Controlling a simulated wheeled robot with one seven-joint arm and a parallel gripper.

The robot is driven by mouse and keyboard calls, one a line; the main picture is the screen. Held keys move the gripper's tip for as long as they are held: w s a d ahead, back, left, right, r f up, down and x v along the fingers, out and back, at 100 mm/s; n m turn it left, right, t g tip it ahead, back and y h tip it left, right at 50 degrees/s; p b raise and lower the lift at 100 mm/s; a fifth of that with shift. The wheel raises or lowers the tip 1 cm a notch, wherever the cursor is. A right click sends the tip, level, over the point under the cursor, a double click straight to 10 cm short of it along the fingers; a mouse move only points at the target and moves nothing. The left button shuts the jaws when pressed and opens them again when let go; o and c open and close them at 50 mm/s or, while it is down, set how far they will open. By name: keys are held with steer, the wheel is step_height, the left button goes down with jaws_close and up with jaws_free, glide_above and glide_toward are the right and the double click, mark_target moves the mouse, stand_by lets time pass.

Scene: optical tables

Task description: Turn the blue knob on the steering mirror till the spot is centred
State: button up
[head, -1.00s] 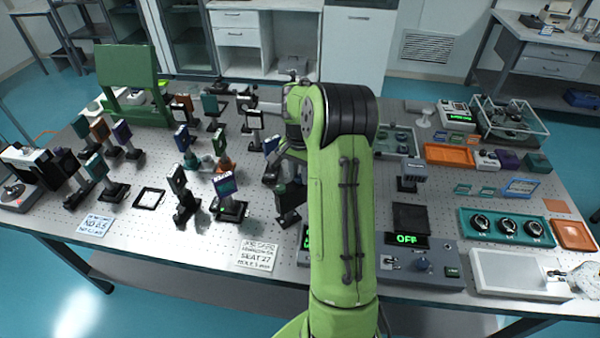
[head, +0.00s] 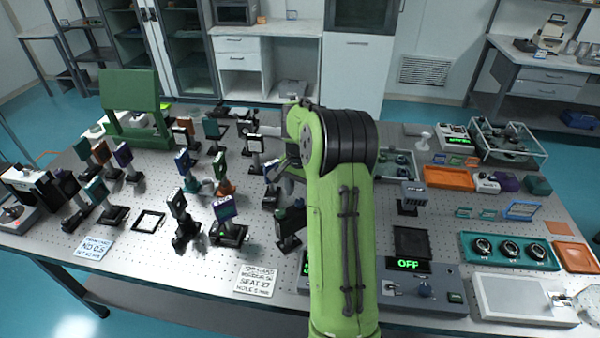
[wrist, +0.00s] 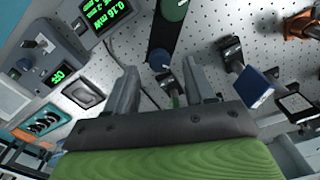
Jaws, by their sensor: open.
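In the wrist view a blue knob (wrist: 160,60) sits at the lower end of a dark mount (wrist: 163,35). A green knob (wrist: 174,8) is at the mount's upper end, cut by the picture's edge. My gripper (wrist: 162,70) is open, and in the picture the blue knob lies between its two fingertips. I cannot tell how far the knob is from them in depth, and no contact shows. In the head view my green arm hides most of the gripper. A dark mount with a green knob (head: 281,213) stands just left of the arm. I see no light spot.
A display reads about 0.16 mW (wrist: 105,14) in the wrist view. A control box (head: 425,287) with an OFF display stands right of my arm. A blue-faced mount (wrist: 255,87) is close to the right finger. Several mounts crowd the perforated table left of the arm.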

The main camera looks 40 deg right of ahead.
mark_target(300, 200)
step_height(300, 200, up, 14)
steer(key=p, duration=0.2)
steer(key=shift+f, duration=0.2)
steer(key=s+a+r+n+t+h, duration=0.1)
steer(key=s+a+r+n, duration=0.25)
steer(key=a, duration=0.45)
steer(key=s+a+r+n+t+h, duration=0.1)
steer(key=s+a+r+n, duration=0.25)
steer(key=a, duration=0.45)
steer(key=s+a+f+n+t+y+b, duration=0.1)
steer(key=s+a+f+n, duration=0.4)
steer(key=s+a, duration=0.5)
steer(key=s+n+t+y, duration=0.1)
steer(key=s+n+t, duration=0.1)
steer(key=s, duration=0.1)
steer(key=shift+a+n+t, duration=0.15)
steer(key=shift+n+t, duration=0.15)
steer(key=shift+s, duration=0.1)
